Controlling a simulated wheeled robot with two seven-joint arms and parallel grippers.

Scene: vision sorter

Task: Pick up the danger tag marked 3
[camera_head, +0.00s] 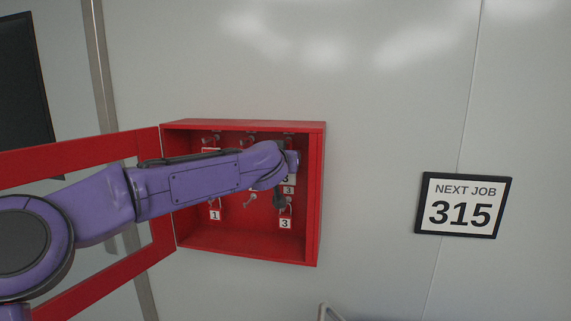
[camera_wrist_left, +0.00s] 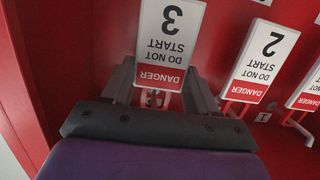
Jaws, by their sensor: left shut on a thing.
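The danger tag marked 3 (camera_wrist_left: 168,35) is white with a red DANGER band and shows upside down in the left wrist view. My left gripper (camera_wrist_left: 162,92) has a finger on each side of the tag's red end and is shut on it. In the head view my left arm reaches into the red cabinet (camera_head: 240,125), and the wrist hides most of the gripper and tag. The danger tag marked 2 (camera_wrist_left: 264,55) hangs beside it in the left wrist view. My right gripper is not in view.
The cabinet door (camera_head: 85,151) stands open to the left. Lower hooks hold a padlock labelled 1 (camera_head: 215,215) and one labelled 3 (camera_head: 285,223). Another tag (camera_wrist_left: 308,92) is at the wrist view's right edge. A sign (camera_head: 463,206) reads NEXT JOB 315.

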